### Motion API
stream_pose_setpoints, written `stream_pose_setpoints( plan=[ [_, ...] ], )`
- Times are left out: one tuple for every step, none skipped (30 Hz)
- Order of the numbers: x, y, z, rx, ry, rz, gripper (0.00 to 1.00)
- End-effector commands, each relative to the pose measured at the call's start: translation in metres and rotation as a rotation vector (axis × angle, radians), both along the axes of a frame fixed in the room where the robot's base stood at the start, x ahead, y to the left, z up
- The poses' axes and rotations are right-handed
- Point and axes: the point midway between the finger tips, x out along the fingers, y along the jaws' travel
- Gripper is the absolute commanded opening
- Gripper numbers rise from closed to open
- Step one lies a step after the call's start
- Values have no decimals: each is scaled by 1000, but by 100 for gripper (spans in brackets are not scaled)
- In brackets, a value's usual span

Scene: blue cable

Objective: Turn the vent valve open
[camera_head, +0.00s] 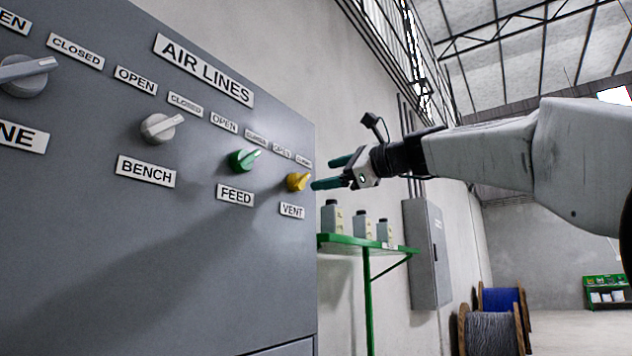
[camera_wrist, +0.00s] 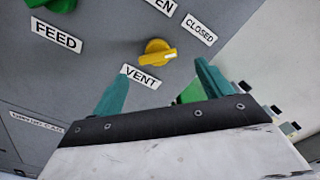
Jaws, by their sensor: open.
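The vent valve is a yellow knob (camera_head: 297,181) at the right end of the row on the grey panel, above the VENT label (camera_head: 292,211). In the wrist view the knob (camera_wrist: 154,55) shows beyond and between my green fingers, its handle and white mark pointing right, toward the CLOSED label (camera_wrist: 198,30) side. The OPEN label lies at its upper left, partly cut off in that view. My gripper (camera_head: 328,172) is open and empty just right of the knob in the head view; its fingers (camera_wrist: 160,74) appear apart from it.
The green FEED knob (camera_head: 243,160) and grey BENCH knob (camera_head: 161,128) sit left of the vent valve on the panel (camera_head: 120,240). A green shelf (camera_head: 345,243) with several small containers stands below my gripper. A grey wall cabinet (camera_head: 425,254) and cable spools (camera_head: 490,331) are farther back.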

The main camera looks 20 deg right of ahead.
Motion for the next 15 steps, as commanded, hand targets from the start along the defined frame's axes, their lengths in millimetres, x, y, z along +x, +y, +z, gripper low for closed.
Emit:
stream_pose_setpoints(
  plan=[
    [7, 6, -1, 0, 2, 5, 78],
    [11, 9, -2, 0, 2, 5, 78],
    [16, 14, -2, -2, 2, 6, 78],
    [21, 16, -2, -2, 3, 5, 78],
    [25, 19, -2, -1, 3, 5, 78],
    [30, 23, -2, -2, 3, 5, 78],
    [33, 26, -2, -3, 2, 5, 78],
    [37, 28, -2, -4, 2, 4, 78],
    [41, 31, -2, -3, 2, 4, 78],
    [44, 33, -2, -3, 2, 4, 78],
    [46, 35, -2, -3, 2, 4, 78],
    [49, 37, -2, -4, 2, 3, 78],
    [50, 38, -2, -4, 2, 3, 78],
    [52, 39, -2, -4, 2, 3, 78],
    [53, 39, -2, -4, 2, 1, 78]
  ],
)
